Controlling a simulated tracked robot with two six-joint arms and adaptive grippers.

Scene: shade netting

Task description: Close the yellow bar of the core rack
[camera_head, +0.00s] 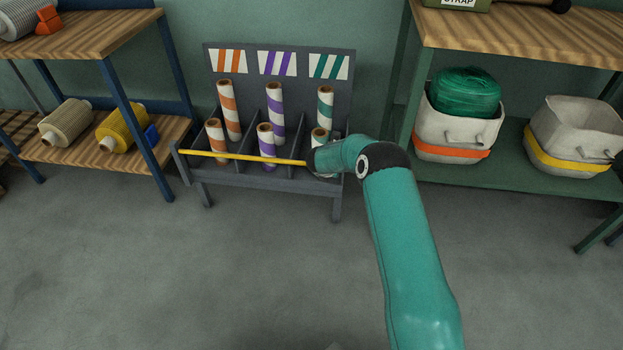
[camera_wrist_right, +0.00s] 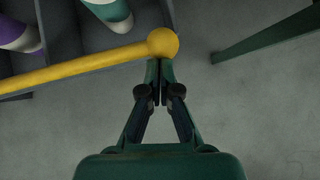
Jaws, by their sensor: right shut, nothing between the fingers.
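The core rack (camera_head: 265,185) is dark grey, with several striped cores standing in its compartments. The yellow bar (camera_head: 245,157) runs across the rack's front from the left side toward the right, and my right arm hides its right end in the head view. In the right wrist view the yellow bar (camera_wrist_right: 80,70) ends in a round yellow knob (camera_wrist_right: 163,43). My right gripper (camera_wrist_right: 153,65) is shut and empty, its fingertips right at the knob's lower edge. I cannot tell whether they touch it. My left gripper is not in view.
A green shelf (camera_head: 500,180) with two white bins stands to the right. The floor in front is clear.

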